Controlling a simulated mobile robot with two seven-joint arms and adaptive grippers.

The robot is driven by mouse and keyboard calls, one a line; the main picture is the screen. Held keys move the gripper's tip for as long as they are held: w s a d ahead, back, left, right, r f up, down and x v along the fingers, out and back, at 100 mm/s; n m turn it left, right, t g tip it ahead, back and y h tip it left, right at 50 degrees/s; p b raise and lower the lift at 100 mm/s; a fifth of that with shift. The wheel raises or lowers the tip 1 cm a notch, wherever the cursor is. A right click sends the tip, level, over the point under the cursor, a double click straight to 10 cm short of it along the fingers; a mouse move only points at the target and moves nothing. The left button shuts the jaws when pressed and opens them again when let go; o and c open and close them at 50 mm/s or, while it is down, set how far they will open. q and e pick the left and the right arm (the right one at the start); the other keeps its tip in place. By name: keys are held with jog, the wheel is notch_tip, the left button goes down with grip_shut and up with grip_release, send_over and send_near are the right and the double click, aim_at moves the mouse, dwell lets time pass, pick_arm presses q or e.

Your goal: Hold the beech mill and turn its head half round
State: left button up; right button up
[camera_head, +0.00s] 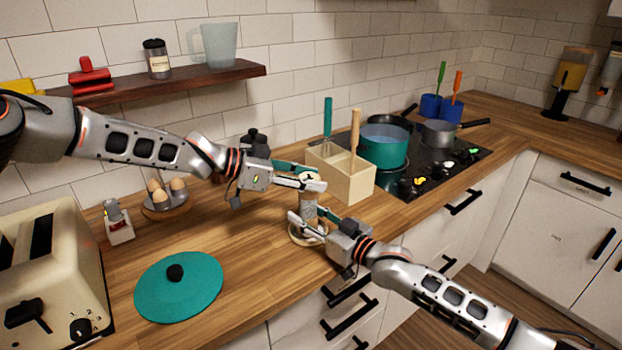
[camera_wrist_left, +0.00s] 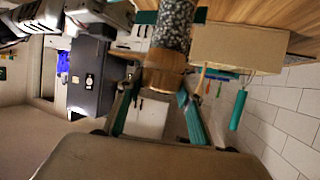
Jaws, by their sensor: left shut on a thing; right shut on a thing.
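The beech mill (camera_head: 309,208) stands upright near the counter's front edge, with a pale wooden head and a speckled grey body. My left gripper (camera_head: 312,184) is shut on its head from the left. In the left wrist view the wooden head (camera_wrist_left: 165,68) sits between my left fingers, and the speckled body (camera_wrist_left: 173,28) shows beyond it. My right gripper (camera_head: 311,222) is shut on the mill's body, lower down, from the front right. The fingers hide parts of the mill. A round pale rim (camera_head: 296,239) shows around the mill's foot.
A cream utensil box (camera_head: 352,185) stands close behind the mill, its tools sticking up. The hob with a teal pot (camera_head: 384,150) lies to the right. A teal lid (camera_head: 190,292), an egg holder (camera_head: 160,203) and a toaster (camera_head: 45,280) are left.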

pick_arm(q)
jog(key=shift+w+r+m+g+h, duration=0.15)
jog(key=shift+r+m+g, duration=0.05)
jog(key=shift+m+g, duration=0.8)
jog(key=shift+w+r+m+g+h, duration=0.1)
jog(key=shift+r+m+g+h, duration=0.05)
jog(key=shift+m+g, duration=0.8)
jog(key=shift+g, duration=0.25)
jog(key=shift+a+m+g, duration=0.3)
jog(key=shift+m+g, duration=0.05)
jog(key=shift+g, duration=0.05)
jog(key=o, duration=1.2)
jog(key=shift+s, duration=0.1)
jog(key=shift+c, duration=0.2)
jog(key=shift+s+f, duration=0.1)
jog(key=shift+f, duration=0.05)
jog(key=shift+d, duration=0.15)
jog(key=v, duration=1.2)
